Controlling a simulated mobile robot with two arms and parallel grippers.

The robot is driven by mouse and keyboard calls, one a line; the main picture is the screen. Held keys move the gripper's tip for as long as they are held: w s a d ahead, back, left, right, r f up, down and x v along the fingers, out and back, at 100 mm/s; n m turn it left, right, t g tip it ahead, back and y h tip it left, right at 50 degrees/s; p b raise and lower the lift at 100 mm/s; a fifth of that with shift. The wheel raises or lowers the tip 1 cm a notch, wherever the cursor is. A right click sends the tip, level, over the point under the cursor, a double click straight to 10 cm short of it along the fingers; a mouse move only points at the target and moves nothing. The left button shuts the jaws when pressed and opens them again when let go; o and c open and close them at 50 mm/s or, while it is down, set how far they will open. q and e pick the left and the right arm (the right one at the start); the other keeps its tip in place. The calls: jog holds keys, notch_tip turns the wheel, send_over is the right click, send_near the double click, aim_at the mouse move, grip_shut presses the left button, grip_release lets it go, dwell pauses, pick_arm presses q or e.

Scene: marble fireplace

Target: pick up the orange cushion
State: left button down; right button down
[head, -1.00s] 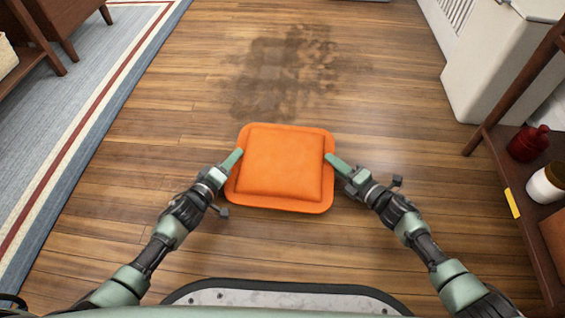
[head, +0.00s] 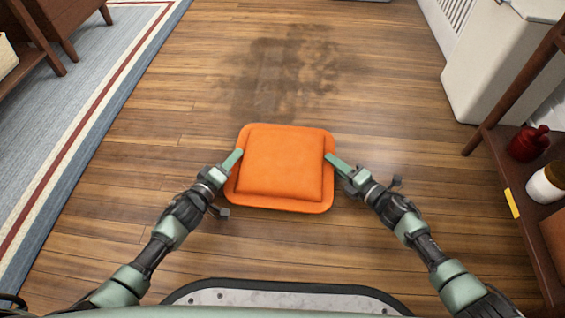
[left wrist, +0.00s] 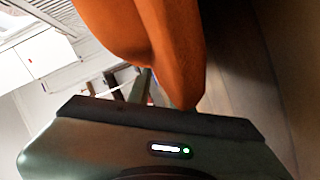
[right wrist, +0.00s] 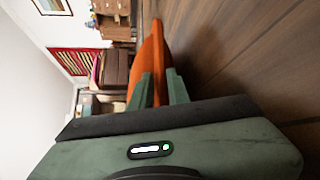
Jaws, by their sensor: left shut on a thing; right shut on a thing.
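The orange cushion (head: 280,162) is square with a flat rim and shows in the middle of the head view, over the wooden floor. My left gripper (head: 236,158) is shut on its left edge. My right gripper (head: 332,160) is shut on its right edge. In the left wrist view the cushion (left wrist: 165,40) fills the top middle and hides most of the fingers. In the right wrist view the cushion's edge (right wrist: 155,58) sits between the two green fingers (right wrist: 157,90). I cannot tell how high the cushion is above the floor.
A blue-grey rug (head: 90,80) with a red stripe lies at the left. A dark shelf (head: 525,200) with a red jar (head: 529,144) and a white jar (head: 546,184) stands at the right. A white block-like unit (head: 495,75) is behind it.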

pick_arm(q)
jog(key=shift+a, duration=0.15)
pick_arm(e)
jog(key=shift+s, duration=0.1)
dwell(0.4)
